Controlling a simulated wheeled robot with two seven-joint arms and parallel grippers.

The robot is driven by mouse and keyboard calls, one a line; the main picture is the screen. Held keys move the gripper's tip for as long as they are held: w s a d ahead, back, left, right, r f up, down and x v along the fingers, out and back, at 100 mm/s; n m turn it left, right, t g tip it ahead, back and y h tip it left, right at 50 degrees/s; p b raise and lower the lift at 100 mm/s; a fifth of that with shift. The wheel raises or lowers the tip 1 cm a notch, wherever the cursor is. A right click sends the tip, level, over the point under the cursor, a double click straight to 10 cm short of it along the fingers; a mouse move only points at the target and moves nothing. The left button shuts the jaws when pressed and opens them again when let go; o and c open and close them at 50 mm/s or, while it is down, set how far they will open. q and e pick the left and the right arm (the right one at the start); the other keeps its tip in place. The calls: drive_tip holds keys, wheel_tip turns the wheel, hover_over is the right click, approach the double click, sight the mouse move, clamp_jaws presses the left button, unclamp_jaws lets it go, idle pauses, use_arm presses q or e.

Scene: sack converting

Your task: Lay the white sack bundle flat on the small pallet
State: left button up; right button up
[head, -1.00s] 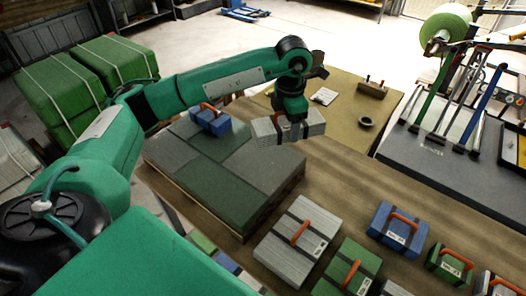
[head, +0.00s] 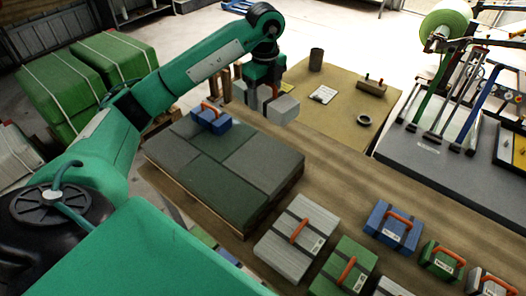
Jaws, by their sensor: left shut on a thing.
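My left gripper (head: 264,80) is shut on a white sack bundle (head: 283,109) with dark bands. It holds the bundle in the air, beyond the far right corner of the small pallet (head: 225,182) in the picture. The gripper hides part of the bundle. The pallet's top is covered by flat grey and dark green slabs. A blue bundle (head: 211,121) with an orange handle lies on its far edge. My right gripper is out of view.
A grey-white bundle (head: 297,240), a green bundle (head: 342,268) and a blue bundle (head: 393,226) lie on the wooden table right of the pallet. A dark cup (head: 316,60), a clipboard (head: 322,94) and a black ring (head: 363,120) are on the tan mat behind.

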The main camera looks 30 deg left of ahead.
use_arm(q)
drive_tip(key=shift+a+r+n, duration=0.1)
drive_tip(key=shift+a+n, duration=0.15)
drive_tip(key=shift+n, duration=0.45)
drive_tip(key=shift+f, duration=0.3)
drive_tip(key=p, duration=0.4)
hover_over(263, 153)
wheel_tip(263, 153, down, 15)
drive_tip(key=shift+r, duration=0.1)
wheel_tip(263, 153, down, 3)
drive_tip(key=shift+f+p, duration=0.2)
drive_tip(key=shift+p, duration=0.2)
drive_tip(key=shift+f, duration=0.55)
drive_tip(key=shift+f, duration=0.1)
drive_tip(key=o, duration=1.1)
drive_tip(key=shift+c, duration=0.2)
